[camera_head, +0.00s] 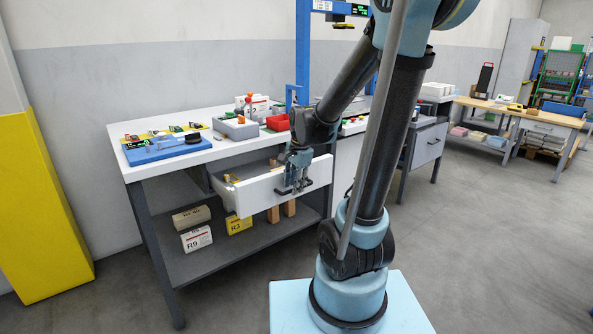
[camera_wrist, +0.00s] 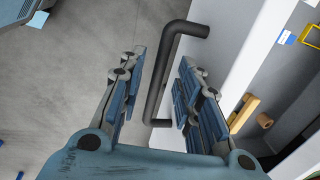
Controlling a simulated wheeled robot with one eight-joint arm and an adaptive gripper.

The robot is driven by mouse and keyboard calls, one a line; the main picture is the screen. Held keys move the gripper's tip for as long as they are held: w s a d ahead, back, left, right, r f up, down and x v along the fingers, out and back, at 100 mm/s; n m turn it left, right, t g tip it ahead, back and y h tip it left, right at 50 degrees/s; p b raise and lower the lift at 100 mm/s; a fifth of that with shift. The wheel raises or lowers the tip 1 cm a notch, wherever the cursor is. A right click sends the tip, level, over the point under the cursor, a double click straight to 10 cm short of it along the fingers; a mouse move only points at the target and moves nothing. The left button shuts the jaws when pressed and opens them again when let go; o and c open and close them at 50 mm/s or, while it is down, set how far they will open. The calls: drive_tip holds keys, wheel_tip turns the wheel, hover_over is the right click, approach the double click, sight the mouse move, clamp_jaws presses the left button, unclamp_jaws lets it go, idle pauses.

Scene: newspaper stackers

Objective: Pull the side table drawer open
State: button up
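The side table (camera_head: 222,153) has a white top and grey legs. Its white-fronted drawer (camera_head: 248,198) stands out from under the top, with its inside partly showing. My gripper (camera_head: 294,182) is at the right part of the drawer front, at the handle. In the wrist view, the dark bar handle (camera_wrist: 157,88) on the white drawer front (camera_wrist: 222,48) lies between the two fingers of my gripper (camera_wrist: 163,95). The fingers are apart, with a visible gap on both sides of the bar. In the head view my gripper hides part of the handle.
A blue tray (camera_head: 165,151), a grey bin (camera_head: 236,129) and a red bin (camera_head: 277,122) stand on the tabletop. Boxes (camera_head: 197,239) sit on the lower shelf. A yellow pillar (camera_head: 40,205) stands at left. Grey floor is clear in front and at right.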

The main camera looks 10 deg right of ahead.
wheel_tip(320, 180, up, 11)
drive_tip(key=s+d, duration=0.1)
drive_tip(key=shift+s, duration=0.4)
drive_tip(key=shift+d, duration=0.1)
idle(0.3)
drive_tip(key=s+d+f+n, duration=0.4)
drive_tip(key=s+f+n, duration=0.2)
drive_tip(key=s, duration=0.3)
drive_tip(key=s+d+f+n+h, duration=0.1)
drive_tip(key=s+d+f+n, duration=0.3)
drive_tip(key=s, duration=0.5)
wheel_tip(320, 180, down, 2)
drive_tip(key=shift+d+f+n, duration=0.2)
drive_tip(key=shift+f+n, duration=0.05)
drive_tip(key=shift+n, duration=0.65)
drive_tip(key=shift+w+f, duration=0.2)
drive_tip(key=shift+w, duration=0.2)
